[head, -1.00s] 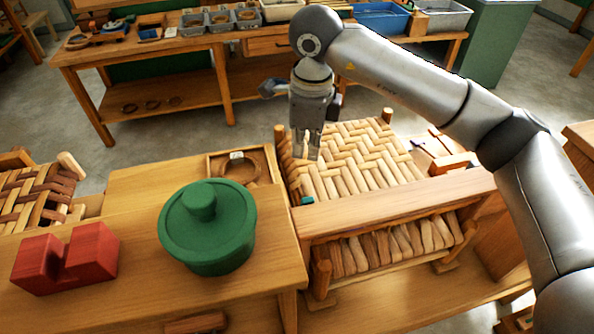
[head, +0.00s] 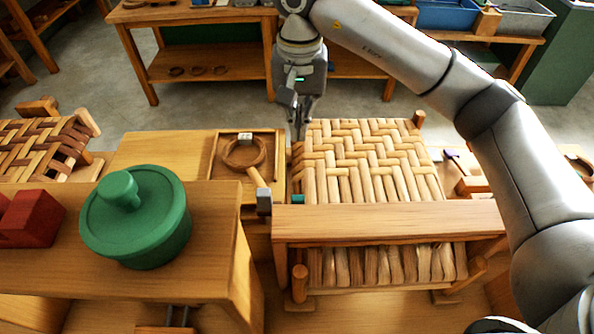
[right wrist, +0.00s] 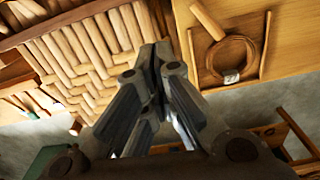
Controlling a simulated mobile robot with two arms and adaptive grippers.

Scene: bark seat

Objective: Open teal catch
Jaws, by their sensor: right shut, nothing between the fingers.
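The teal catch (head: 298,199) is a small block at the near left corner of the woven bark seat (head: 368,165), beside the seat's wooden front rail (head: 390,222). My right gripper (head: 298,135) points down at the seat's far left edge, beyond the catch and apart from it. Its fingers (right wrist: 155,55) are shut and empty. In the right wrist view the woven strips (right wrist: 85,50) lie left of the fingers, and I cannot make out the catch there. My left gripper is not in view.
A tray (head: 216,170) with a coiled ring (head: 246,160) lies left of the seat, with a grey-headed, wooden-handled tool (head: 264,202) at its near corner. A green lidded pot (head: 140,222) and a red block (head: 30,218) stand on the near bench.

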